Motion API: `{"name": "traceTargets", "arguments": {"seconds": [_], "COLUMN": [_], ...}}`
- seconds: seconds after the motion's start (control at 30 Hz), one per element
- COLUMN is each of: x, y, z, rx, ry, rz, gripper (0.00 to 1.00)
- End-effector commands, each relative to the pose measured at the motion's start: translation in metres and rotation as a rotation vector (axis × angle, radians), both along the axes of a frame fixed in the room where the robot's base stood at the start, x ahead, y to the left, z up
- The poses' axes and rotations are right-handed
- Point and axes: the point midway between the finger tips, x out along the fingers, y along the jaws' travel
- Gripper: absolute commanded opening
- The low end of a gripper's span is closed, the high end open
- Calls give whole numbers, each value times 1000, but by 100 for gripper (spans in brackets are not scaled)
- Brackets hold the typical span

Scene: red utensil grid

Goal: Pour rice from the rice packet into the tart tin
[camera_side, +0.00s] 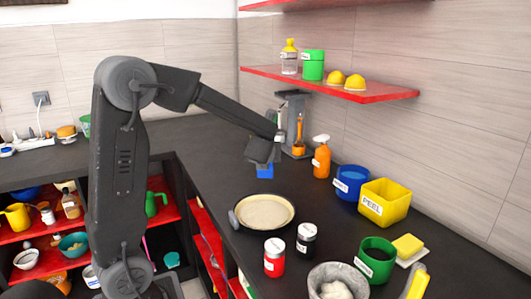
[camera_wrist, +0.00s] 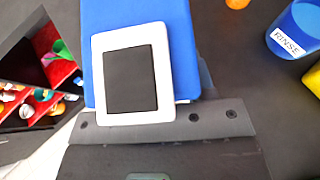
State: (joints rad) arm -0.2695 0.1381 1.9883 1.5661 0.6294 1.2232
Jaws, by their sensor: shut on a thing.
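A blue packet, which I take to be the rice packet (camera_side: 264,172), is held in my gripper (camera_side: 263,157) above the counter. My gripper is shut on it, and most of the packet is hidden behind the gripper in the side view. In the wrist view the packet (camera_wrist: 191,50) is a flat blue shape with a white-framed dark panel on it. The round tart tin (camera_side: 265,229) lies on the counter in front of and below my gripper. It has a dark rim and a pale inside. The packet is apart from the tin, and no falling rice shows.
A red jar (camera_side: 274,260) and a black jar (camera_side: 306,240) stand near the tin. A blue RINSE tub (camera_side: 350,184), a yellow PEEL tub (camera_side: 385,203), an orange spray bottle (camera_side: 321,158) and a green container (camera_side: 376,262) stand to the right. A red shelf (camera_side: 330,84) hangs above.

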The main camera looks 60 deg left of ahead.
Motion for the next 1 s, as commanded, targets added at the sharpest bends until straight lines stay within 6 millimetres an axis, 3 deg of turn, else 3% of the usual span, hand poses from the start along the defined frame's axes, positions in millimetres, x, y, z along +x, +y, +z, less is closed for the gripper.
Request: {"name": "traceTargets", "arguments": {"seconds": [1.0], "x": [-6], "y": [-9], "z": [0], "rx": [-124], "ry": [82], "rz": [-3], "gripper": [0]}}
